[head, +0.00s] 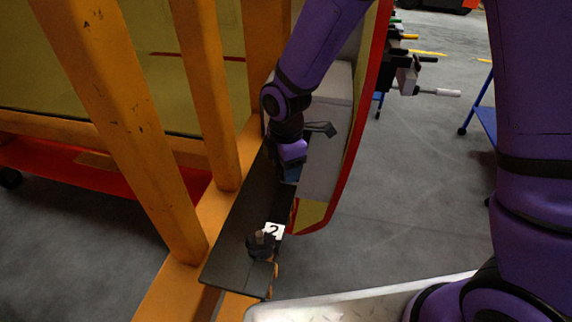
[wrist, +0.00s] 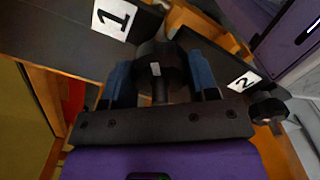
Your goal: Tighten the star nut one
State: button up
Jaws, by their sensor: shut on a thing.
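Star nut one (wrist: 157,65) is a dark round knob beside the white "1" label (wrist: 115,17) in the wrist view. My gripper (wrist: 160,80) has its two blue fingers on either side of the knob and is shut on it. In the head view my gripper (head: 290,172) is low over the far part of the dark plate (head: 237,215), and it hides star nut one there. A second black knob (wrist: 268,107) is next to the "2" label (wrist: 245,82); it also shows at the near end of the plate in the head view (head: 262,245).
Orange frame posts (head: 205,80) rise close on the left of my arm. A red-edged pale panel (head: 352,150) stands just to the right of it. A light metal surface (head: 350,308) is at the bottom. Grey floor (head: 420,180) is open to the right.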

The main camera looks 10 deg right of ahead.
jog(key=m, duration=1.4)
jog(key=shift+m, duration=0.3)
jog(key=m, duration=0.4)
jog(key=shift+m, duration=2.5)
jog(key=o, duration=0.9)
jog(key=shift+o, duration=0.2)
